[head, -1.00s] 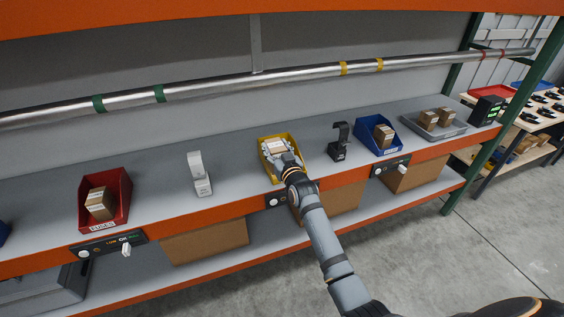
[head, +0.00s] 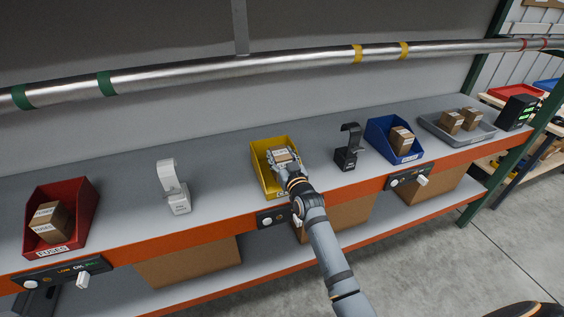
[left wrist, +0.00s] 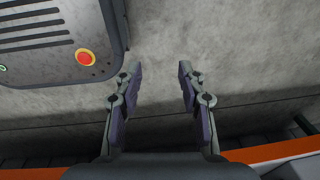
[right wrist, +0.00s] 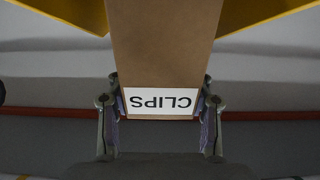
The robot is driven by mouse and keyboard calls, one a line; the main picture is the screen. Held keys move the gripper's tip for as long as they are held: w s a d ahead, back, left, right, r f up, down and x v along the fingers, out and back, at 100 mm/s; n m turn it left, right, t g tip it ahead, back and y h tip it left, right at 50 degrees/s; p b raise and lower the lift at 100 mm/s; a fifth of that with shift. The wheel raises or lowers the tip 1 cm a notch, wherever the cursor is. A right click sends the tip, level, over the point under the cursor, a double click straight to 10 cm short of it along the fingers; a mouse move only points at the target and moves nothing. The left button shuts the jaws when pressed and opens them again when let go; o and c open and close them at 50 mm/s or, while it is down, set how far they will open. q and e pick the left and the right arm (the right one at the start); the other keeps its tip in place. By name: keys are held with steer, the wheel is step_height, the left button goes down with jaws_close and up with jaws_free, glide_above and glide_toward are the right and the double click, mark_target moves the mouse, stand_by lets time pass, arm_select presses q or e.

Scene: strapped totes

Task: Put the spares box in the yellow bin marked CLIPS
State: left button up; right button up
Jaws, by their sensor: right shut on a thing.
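The yellow bin (head: 262,180) stands on the shelf, in the middle of the head view; its yellow sides also show in the right wrist view (right wrist: 262,14). My right gripper (head: 285,160) is shut on a brown box (head: 283,154) at the bin's opening. In the right wrist view the held box (right wrist: 165,45) has a white label reading CLIPS, upside down, between the fingers (right wrist: 160,112). I cannot tell whether it touches the bin floor. No label reading SPARES is legible. My left gripper (left wrist: 160,95) is open and empty.
A red bin (head: 82,212) with boxes stands at left, a blue bin (head: 376,134) with a box at right. A grey tray (head: 437,134) holds two boxes. A white stand (head: 177,195) and a black stand (head: 347,155) flank the yellow bin. A pipe runs above.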

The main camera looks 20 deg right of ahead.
steer(key=f, duration=0.2)
steer(key=w+f+b, duration=0.1)
steer(key=shift+d+f, duration=0.25)
steer(key=shift+f, duration=0.1)
steer(key=shift+s+r, duration=0.1)
steer(key=shift+r, duration=0.05)
steer(key=shift+s+a, duration=0.1)
steer(key=shift+s, duration=0.05)
steer(key=o, duration=1.3)
arm_select(q)
steer(key=w+f, duration=0.1)
steer(key=w+d+f, duration=0.1)
steer(key=shift+w+f, duration=0.1)
steer(key=shift+w, duration=0.2)
arm_select(e)
steer(key=shift+r, duration=0.2)
arm_select(q)
steer(key=shift+w+a+f+b, duration=0.1)
steer(key=shift+w+f+b, duration=0.05)
steer(key=shift+f+b, duration=0.5)
arm_select(e)
steer(key=s, duration=1.1)
steer(key=shift+s+d+f, duration=0.1)
steer(key=shift+s+d, duration=0.1)
steer(key=shift+s, duration=0.2)
